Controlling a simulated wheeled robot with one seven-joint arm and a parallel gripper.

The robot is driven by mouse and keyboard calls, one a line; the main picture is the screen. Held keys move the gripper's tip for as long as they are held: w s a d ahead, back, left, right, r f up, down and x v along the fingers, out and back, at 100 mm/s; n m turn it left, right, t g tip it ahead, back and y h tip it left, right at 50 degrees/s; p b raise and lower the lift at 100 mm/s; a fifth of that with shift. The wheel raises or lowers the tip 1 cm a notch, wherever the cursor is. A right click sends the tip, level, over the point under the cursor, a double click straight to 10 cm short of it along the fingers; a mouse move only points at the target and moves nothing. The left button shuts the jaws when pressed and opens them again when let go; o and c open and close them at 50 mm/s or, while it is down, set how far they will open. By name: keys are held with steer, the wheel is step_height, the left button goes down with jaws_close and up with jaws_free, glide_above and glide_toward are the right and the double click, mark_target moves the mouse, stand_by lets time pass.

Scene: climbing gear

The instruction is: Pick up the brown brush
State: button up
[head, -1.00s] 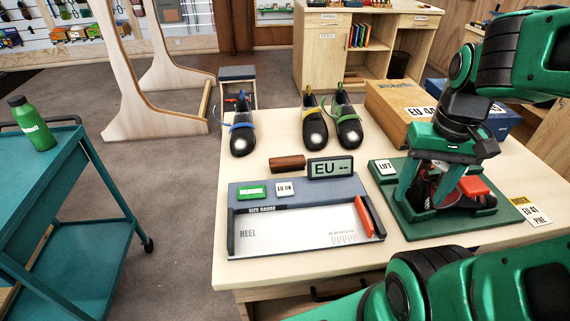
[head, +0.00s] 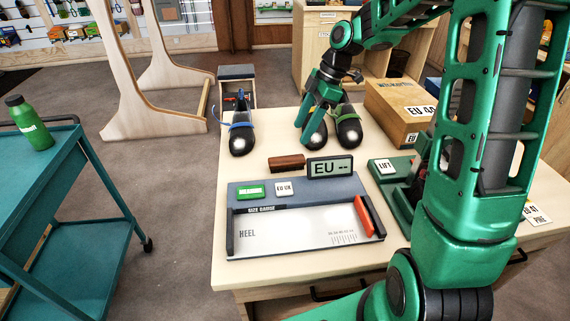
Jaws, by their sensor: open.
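The brown brush (head: 287,163) lies on the wooden table just behind the size gauge, left of the "EU --" display. I cannot tell whether a finger touches that shoe.
A size gauge (head: 300,236) with a display (head: 330,167) fills the table front. Shoes stand at the back, including a blue-strapped one (head: 242,137) and a right one (head: 348,132). An "EU 44" box (head: 395,112) is at right. My arm hides much of the green lift stand (head: 388,167).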

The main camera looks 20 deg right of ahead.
glide_above(288, 158)
steer(key=d, duration=0.2)
step_height(288, 158, down, 5)
steer(key=shift+s+d+r, duration=0.1)
steer(key=shift+x, duration=2.8)
steer(key=shift+s+d, duration=0.1)
steer(key=shift+s, duration=0.05)
steer(key=shift+f, duration=0.2)
steer(key=c, duration=1.2)
